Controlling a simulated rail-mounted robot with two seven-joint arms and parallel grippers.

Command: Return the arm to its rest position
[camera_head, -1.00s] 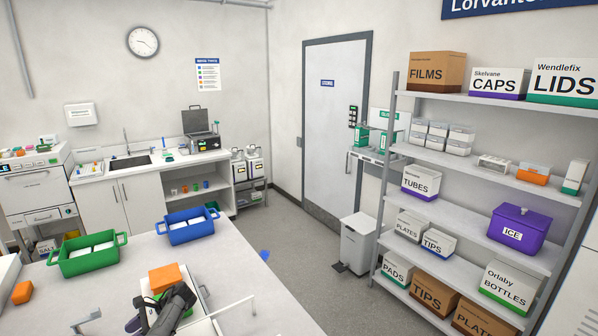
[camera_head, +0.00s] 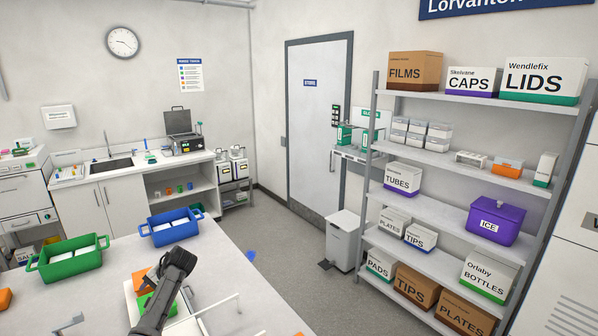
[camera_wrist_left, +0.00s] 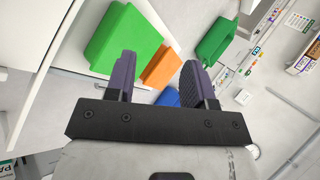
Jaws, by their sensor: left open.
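My left arm (camera_head: 165,292) rises from the bottom of the head view over the white bench (camera_head: 225,270). Its fingertips cannot be made out there. In the left wrist view my left gripper (camera_wrist_left: 160,78) has its two purple-grey fingers apart, with nothing between them. Beyond the fingers in that view are a green block (camera_wrist_left: 123,40) and an orange block (camera_wrist_left: 161,66). In the head view my arm partly hides both the orange block (camera_head: 141,280) and the green block (camera_head: 145,301). My right gripper does not show.
A green bin (camera_head: 65,266) and a blue bin (camera_head: 171,232) stand on the bench, both with white contents. Another orange piece (camera_head: 4,299) lies at the left edge. A thin white bar (camera_head: 205,311) stands right of my arm. Shelving (camera_head: 450,160) stands across the floor.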

